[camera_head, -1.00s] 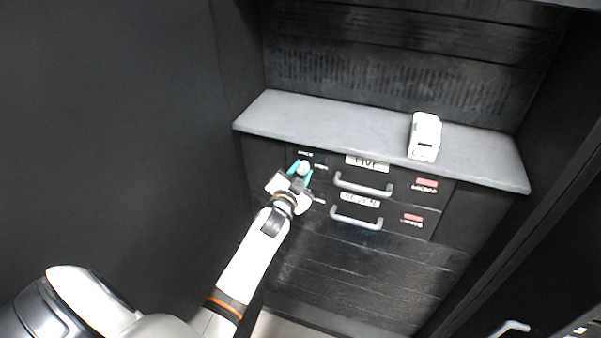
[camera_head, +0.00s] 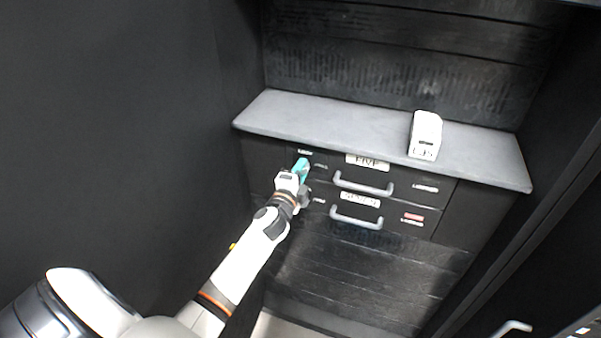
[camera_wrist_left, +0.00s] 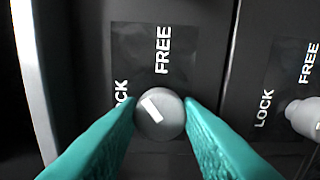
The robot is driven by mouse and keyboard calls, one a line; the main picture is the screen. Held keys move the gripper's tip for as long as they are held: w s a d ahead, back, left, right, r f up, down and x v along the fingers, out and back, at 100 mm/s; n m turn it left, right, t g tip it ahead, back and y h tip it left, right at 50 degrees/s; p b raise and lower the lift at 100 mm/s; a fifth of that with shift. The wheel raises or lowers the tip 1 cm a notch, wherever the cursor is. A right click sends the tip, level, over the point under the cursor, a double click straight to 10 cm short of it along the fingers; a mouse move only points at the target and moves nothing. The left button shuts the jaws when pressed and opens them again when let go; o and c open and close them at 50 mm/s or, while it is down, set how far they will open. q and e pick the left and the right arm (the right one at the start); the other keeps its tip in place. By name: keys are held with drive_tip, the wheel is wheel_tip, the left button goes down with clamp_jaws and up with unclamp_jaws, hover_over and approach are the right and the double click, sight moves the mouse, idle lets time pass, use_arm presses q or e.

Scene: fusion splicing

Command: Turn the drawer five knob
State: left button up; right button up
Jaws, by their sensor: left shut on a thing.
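The drawer marked FIVE (camera_head: 400,184) is the upper drawer under the grey counter, and it is closed. Its round grey knob (camera_wrist_left: 160,114) shows in the left wrist view, with a white mark tilted on its face and the words LOCK and FREE around it. My left gripper (camera_head: 301,167) is at the knob at the drawer's left end. Its teal fingers (camera_wrist_left: 160,122) are shut on the knob, one on each side. In the head view the fingers hide the knob. My right gripper is not in view.
A second drawer (camera_head: 395,212) with a handle and a red indicator (camera_head: 414,217) is just below. Its knob (camera_wrist_left: 304,117) shows at the right of the wrist view. A white device (camera_head: 426,136) stands on the counter (camera_head: 330,114). Dark walls close in both sides.

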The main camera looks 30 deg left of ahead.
use_arm(q)
drive_tip(key=shift+m, duration=3.7)
drive_tip(key=shift+f, duration=0.1)
drive_tip(key=o, duration=1)
drive_tip(key=v, duration=1.2)
